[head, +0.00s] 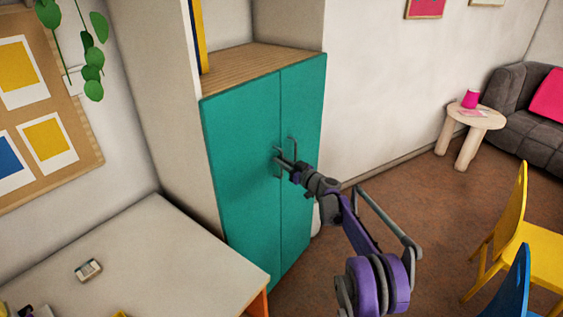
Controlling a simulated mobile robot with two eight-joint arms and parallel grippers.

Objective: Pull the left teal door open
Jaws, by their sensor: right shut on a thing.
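The left teal door (240,193) of the cabinet is closed, flush beside the right teal door (303,120). Each door has a grey handle near the middle seam. The left handle (276,151) is partly hidden by my right gripper (283,160), which is shut on it. The right handle (292,147) is free, just to the right of the gripper. My right arm reaches in from the lower right. My left gripper is not in view.
A pale table (140,262) stands in front of the cabinet at lower left, with a small device (88,270) on it. Yellow (521,232) and blue (517,285) chairs stand at right. Brown floor (405,195) is clear right of the cabinet.

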